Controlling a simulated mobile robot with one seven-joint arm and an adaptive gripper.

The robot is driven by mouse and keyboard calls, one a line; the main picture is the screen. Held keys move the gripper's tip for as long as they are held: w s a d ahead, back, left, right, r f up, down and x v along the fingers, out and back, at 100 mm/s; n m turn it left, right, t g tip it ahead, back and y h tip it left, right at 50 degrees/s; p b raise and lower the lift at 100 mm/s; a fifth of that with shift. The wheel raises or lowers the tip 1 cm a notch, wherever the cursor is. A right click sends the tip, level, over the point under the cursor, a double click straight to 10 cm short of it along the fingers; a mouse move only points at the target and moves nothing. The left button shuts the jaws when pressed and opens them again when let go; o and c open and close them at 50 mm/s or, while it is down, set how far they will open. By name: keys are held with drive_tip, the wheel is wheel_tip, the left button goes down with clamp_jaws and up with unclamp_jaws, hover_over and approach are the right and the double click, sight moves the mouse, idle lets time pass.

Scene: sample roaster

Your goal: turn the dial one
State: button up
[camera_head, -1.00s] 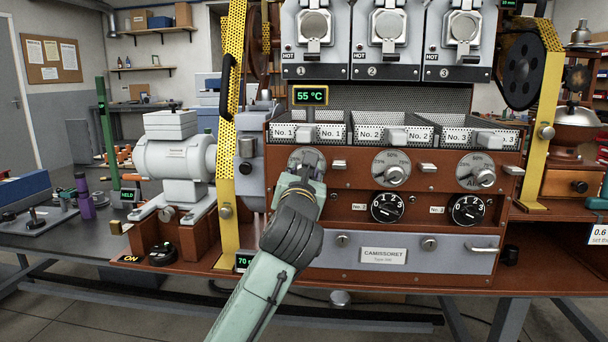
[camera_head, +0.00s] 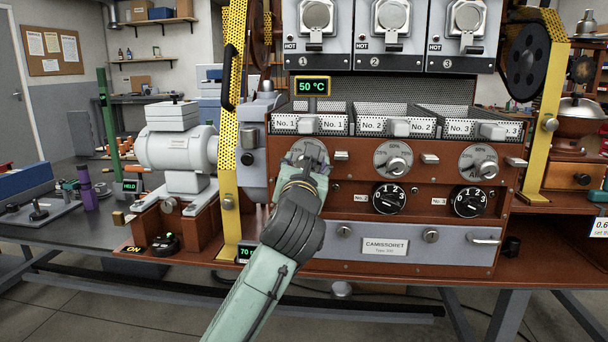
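The roaster's front carries a row of silver percent dials above a row of black number dials. My gripper (camera_head: 310,155) is in front of the leftmost silver dial (camera_head: 296,148), under tray No. 1, and covers most of it. Its fingertips look to be at the dial's knob, but I cannot tell whether they touch or grip it. The place left of black dial No. 2 is hidden behind my wrist. The middle silver dial (camera_head: 393,160) and right silver dial (camera_head: 479,162) are in clear view, as are black dial No. 2 (camera_head: 390,197) and black dial No. 3 (camera_head: 470,201).
A green display (camera_head: 312,86) reads 50 °C above the mesh trays. Small silver levers (camera_head: 430,158) stick out between the dials. A yellow perforated guard (camera_head: 230,190) stands close left of my arm. A grey panel (camera_head: 450,247) labelled CAMISSORET lies below.

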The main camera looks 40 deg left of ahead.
drive_tip(key=r+v, duration=0.1)
drive_tip(key=v, duration=1)
drive_tip(key=shift+f, duration=0.45)
drive_tip(key=shift+d, duration=0.1)
